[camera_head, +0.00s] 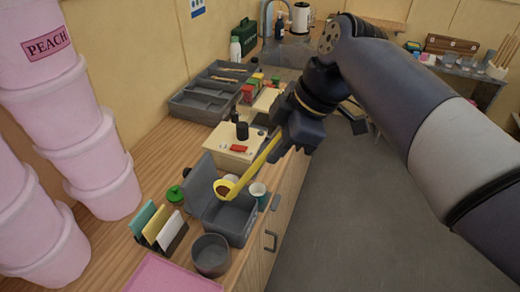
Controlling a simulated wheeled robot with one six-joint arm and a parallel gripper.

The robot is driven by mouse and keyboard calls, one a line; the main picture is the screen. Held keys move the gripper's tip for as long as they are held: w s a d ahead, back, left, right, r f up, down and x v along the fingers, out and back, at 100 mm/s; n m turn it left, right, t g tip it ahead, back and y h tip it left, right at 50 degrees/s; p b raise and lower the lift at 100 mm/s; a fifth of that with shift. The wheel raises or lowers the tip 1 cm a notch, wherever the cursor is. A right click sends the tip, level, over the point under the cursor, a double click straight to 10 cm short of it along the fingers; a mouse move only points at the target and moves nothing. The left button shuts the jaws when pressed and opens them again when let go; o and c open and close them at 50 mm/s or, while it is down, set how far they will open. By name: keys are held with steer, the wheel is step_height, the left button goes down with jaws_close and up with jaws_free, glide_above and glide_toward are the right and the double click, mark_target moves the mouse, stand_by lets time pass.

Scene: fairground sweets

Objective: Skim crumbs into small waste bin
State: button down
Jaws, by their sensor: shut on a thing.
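My gripper (284,136) is shut on the yellow handle of a skimmer (260,160). The handle slants down to the left. The skimmer's round yellow-rimmed head, with a dark brown middle, is over an open grey rectangular box (242,232). I cannot tell whether the head is above the box's contents or touching them, nor whether the brown is crumbs. A small round grey bin (211,263) stands in front of the box, near the counter's front edge. Its inside looks dark, and no crumbs can be made out there.
A raised grey lid (201,178) stands behind the box. A white-and-blue cup (258,191) is at its right. Pink tubs (102,180) stack at left. A cream appliance (232,154) stands farther back.

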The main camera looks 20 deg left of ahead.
steer(key=w+d+f+g+y+b, duration=0.2)
steer(key=w+d+f+y+b, duration=0.1)
steer(key=f+b, duration=0.4)
steer(key=w+d+f+m+g+y+b, duration=0.1)
steer(key=w+d+f+g+y+b, duration=0.2)
steer(key=d+f+y+b, duration=0.3)
steer(key=shift+w+d+f+y+b, duration=0.35)
steer(key=shift+d+f+b, duration=0.5)
steer(key=shift+f, duration=0.95)
steer(key=shift+w+a, duration=0.1)
steer(key=shift+a, duration=0.1)
